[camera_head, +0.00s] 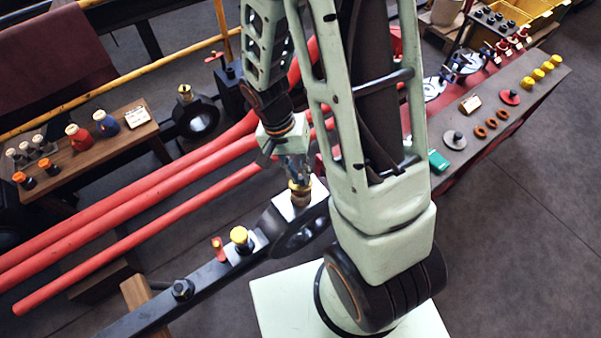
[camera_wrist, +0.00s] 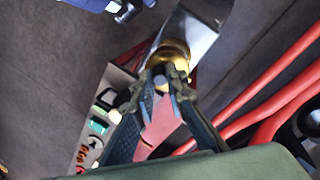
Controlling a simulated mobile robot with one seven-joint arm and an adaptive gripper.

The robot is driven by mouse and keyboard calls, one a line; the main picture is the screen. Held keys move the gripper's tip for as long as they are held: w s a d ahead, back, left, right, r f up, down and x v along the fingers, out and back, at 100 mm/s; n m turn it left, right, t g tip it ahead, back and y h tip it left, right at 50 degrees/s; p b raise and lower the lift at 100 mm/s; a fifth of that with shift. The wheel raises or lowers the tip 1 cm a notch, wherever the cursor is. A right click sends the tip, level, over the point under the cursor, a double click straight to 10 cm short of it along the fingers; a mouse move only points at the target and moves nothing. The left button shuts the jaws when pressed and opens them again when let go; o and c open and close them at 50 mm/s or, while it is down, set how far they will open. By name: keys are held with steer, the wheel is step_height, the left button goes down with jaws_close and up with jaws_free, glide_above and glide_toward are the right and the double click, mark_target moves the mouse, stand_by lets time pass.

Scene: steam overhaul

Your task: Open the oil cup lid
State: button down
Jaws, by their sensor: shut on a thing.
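A brass oil cup (camera_head: 300,197) stands on the pale metal block of the black rod end, in the middle of the head view. My gripper (camera_head: 297,178) is directly above it, pointing down, with its fingers at the top of the cup. In the wrist view the brass oil cup (camera_wrist: 174,50) lies just beyond the fingertips, and my gripper (camera_wrist: 163,78) is shut on a small part at its top, which looks like the lid. The fingers cover most of this part, so I cannot tell whether the lid is tilted.
A yellow-capped fitting (camera_head: 240,236) and a small red part (camera_head: 218,249) sit left along the black rod. Long red rods (camera_head: 130,210) run behind. Another brass cup (camera_head: 185,90) tops a black ring farther back. A bench (camera_head: 470,150) at right holds several small parts.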

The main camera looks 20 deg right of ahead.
steer(key=shift+w+a+r+g+h+p, duration=0.15)
steer(key=shift+w+g+p, duration=0.15)
steer(key=shift+g, duration=0.2)
steer(key=shift+w+a+r+g+h+p, duration=0.1)
steer(key=shift+w+r+g+h+p, duration=0.1)
steer(key=shift+w+g, duration=0.25)
steer(key=g, duration=0.1)
steer(key=w+g+h, duration=0.1)
steer(key=shift+w+a+f+g, duration=0.1)
steer(key=shift+a+g, duration=0.1)
steer(key=shift+g, duration=0.15)
steer(key=w+g+b, duration=0.1)
steer(key=g+b, duration=0.1)
steer(key=w+g+h+b, duration=0.1)
steer(key=g+b, duration=0.1)
steer(key=w+a+n+g+h+b, duration=0.1)
steer(key=g+b, duration=0.1)
steer(key=shift+w+f, duration=0.15)
steer(key=shift+f, duration=0.2)
steer(key=shift+b, duration=0.3)
steer(key=c, duration=1.9)
jaws_free()
steer(key=shift+r, duration=0.1)
steer(key=shift+c, duration=0.2)
steer(key=shift+r, duration=0.1)
